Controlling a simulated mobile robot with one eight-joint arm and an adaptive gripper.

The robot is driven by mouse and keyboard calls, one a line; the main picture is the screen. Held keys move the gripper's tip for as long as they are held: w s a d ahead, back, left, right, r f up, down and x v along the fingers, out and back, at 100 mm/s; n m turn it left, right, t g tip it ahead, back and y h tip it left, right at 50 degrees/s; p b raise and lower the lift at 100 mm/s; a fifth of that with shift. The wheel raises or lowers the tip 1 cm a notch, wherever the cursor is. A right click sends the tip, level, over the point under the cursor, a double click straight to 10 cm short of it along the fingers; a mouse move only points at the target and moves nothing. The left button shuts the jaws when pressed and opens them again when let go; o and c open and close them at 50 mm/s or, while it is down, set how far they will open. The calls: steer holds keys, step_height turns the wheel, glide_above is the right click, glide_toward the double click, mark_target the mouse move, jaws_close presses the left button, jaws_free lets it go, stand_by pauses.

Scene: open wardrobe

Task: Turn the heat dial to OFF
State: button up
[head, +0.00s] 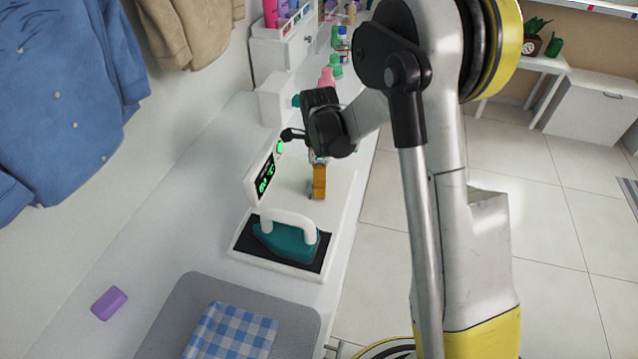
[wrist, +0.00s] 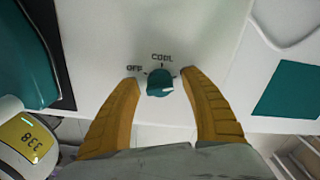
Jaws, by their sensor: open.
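The heat dial (wrist: 160,82) is a small teal knob on a white surface in the wrist view. The printed word OFF is at its upper left and COOL is just above it. A light mark shows on its lower right side; I cannot tell exactly where it points. My gripper (wrist: 160,76) is open, with one yellow finger on each side of the dial and small gaps between. In the head view my gripper (head: 318,192) points down at the white station behind the iron. The dial is hidden there.
A teal iron (head: 288,243) with a white handle rests on a black plate close in front of my gripper. A display panel (head: 264,170) with green signs stands at its left. A purple block (head: 109,303) and a checked cloth (head: 232,333) lie nearer. Bottles stand farther back.

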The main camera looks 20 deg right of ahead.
jaws_close()
